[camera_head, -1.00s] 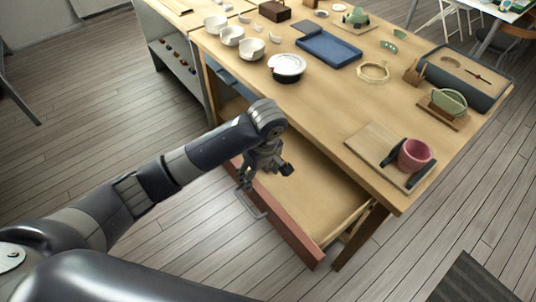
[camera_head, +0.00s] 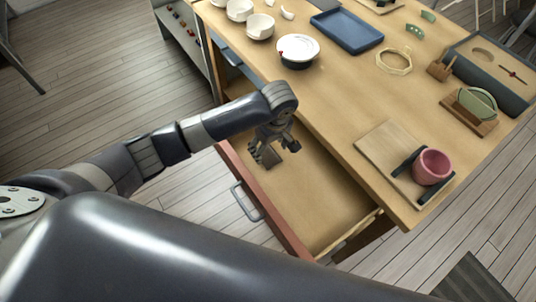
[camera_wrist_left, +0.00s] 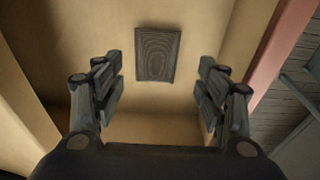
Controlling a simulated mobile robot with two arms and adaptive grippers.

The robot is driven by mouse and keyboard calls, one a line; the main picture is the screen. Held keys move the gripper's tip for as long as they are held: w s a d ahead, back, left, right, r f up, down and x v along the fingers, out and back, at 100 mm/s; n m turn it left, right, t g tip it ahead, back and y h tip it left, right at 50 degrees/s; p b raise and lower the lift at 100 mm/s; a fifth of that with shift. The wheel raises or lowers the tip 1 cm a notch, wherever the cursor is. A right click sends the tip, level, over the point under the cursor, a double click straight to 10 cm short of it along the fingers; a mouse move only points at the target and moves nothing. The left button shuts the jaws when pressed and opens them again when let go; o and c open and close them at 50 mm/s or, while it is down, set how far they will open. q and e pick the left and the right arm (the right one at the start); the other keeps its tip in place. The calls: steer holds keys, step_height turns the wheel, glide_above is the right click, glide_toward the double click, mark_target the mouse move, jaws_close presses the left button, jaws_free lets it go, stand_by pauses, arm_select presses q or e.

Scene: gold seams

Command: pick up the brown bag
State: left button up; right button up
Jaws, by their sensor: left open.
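A flat dark grey-brown rectangle with a ringed pattern (camera_wrist_left: 158,54) lies in the open drawer (camera_head: 325,203) in the left wrist view; it may be the brown bag, but I cannot tell for sure. My left gripper (camera_wrist_left: 157,88) is open and empty, its two fingers on either side of the view, with the rectangle beyond and between them. In the head view my left gripper (camera_head: 272,150) points down over the left part of the drawer. The gripper hides part of the drawer floor there. My right gripper does not show.
The wooden table (camera_head: 335,105) stands above the drawer, its edge close to my left wrist. The drawer's red front (camera_head: 268,205) borders the near side.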

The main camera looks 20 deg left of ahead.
mark_target(268, 154)
arm_select(q)
steer(key=f, duration=0.3)
steer(key=w+f, duration=0.1)
steer(key=f, duration=0.1)
steer(key=shift+w+a+f, duration=0.1)
steer(key=shift+a, duration=0.3)
steer(key=c, duration=1.3)
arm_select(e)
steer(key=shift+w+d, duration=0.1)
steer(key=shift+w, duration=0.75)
